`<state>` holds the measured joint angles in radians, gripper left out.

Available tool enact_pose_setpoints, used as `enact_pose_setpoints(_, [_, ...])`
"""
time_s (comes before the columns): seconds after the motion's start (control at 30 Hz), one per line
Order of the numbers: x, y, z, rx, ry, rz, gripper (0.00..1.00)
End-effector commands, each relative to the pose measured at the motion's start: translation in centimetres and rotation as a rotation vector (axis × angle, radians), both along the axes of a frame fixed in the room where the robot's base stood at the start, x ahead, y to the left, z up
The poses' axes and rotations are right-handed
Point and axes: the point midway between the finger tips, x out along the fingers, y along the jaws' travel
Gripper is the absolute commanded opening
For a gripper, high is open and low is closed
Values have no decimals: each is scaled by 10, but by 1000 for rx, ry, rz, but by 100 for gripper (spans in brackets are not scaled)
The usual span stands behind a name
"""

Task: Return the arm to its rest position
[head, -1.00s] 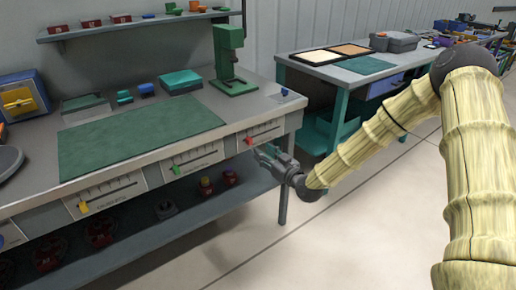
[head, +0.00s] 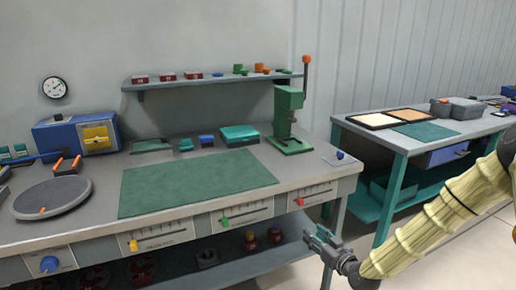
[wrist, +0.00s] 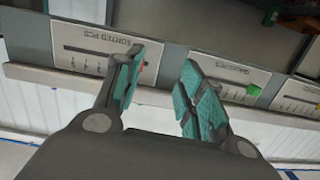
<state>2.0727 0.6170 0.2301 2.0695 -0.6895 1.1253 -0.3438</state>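My gripper (head: 322,240) is at the lower right of the head view, in front of the workbench's right front corner and below the tabletop. In the wrist view my gripper (wrist: 163,85) has its two teal-padded fingers apart with nothing between them. Beyond the fingers the wrist view shows the bench front with slider panels, one with a red knob partly hidden by the left finger and one with a green knob (wrist: 253,89). My pale ribbed arm (head: 435,230) reaches in from the right edge of the head view.
The workbench (head: 90,190) carries a green mat (head: 200,183), a green press (head: 288,120), a round grey plate (head: 52,197) and a blue box (head: 75,135). A second table (head: 400,145) stands behind my arm. Open floor (head: 450,255) lies at the lower right.

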Motion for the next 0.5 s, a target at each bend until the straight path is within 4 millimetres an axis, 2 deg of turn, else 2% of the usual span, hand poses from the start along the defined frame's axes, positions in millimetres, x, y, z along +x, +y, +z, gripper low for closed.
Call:
enact_pose_setpoints(0.1, [-40,25,-43,-5,183,16,39])
enact_pose_setpoints(0.23, [-95,43,-93,-17,396,13,39])
enact_pose_setpoints(0.37, [-157,53,-134,-38,603,-6,39])
enact_pose_setpoints(0.5, [-232,55,-167,-74,819,-43,39])
